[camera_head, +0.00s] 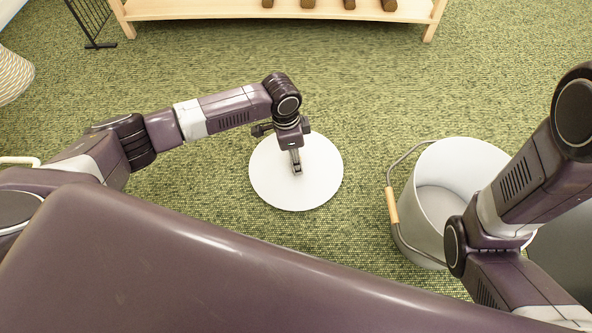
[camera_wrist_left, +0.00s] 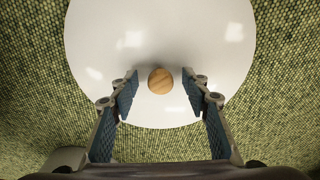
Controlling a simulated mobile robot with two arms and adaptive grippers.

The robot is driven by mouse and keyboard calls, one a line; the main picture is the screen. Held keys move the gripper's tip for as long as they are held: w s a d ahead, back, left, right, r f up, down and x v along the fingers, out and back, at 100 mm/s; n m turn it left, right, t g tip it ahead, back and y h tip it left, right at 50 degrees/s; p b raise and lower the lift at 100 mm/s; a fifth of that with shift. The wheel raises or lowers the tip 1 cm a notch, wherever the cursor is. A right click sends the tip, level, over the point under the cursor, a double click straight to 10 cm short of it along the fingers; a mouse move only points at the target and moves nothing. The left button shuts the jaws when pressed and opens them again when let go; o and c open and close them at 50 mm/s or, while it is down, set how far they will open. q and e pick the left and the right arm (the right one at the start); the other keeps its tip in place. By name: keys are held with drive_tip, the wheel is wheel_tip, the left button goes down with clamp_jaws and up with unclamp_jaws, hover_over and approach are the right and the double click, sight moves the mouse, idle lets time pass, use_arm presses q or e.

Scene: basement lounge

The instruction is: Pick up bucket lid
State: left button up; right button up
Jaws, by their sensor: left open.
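The bucket lid (camera_head: 318,185) is a round white disc lying on the green carpet, in the middle of the head view. In the left wrist view the lid (camera_wrist_left: 160,35) has a round wooden knob (camera_wrist_left: 160,80) near its middle. My left gripper (camera_head: 297,170) is above the lid. In the left wrist view its two fingers (camera_wrist_left: 160,92) are open, one on each side of the knob, with gaps between them and it. The grey bucket (camera_head: 420,200) stands open to the right of the lid. My right arm crosses over the bucket's right side; its gripper is not visible.
The bucket's wire handle with a wooden grip (camera_head: 392,205) hangs on its left side. A low wooden shelf (camera_head: 280,12) stands at the top with several dark items. A black metal rack (camera_head: 92,25) and a striped rounded object (camera_head: 12,75) are at left. Carpet around the lid is clear.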

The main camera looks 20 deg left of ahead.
use_arm(q)
drive_tip(key=shift+f, duration=0.4)
drive_tip(key=shift+r, duration=0.1)
drive_tip(key=shift+c, duration=0.2)
clamp_jaws()
drive_tip(key=shift+r, duration=0.15)
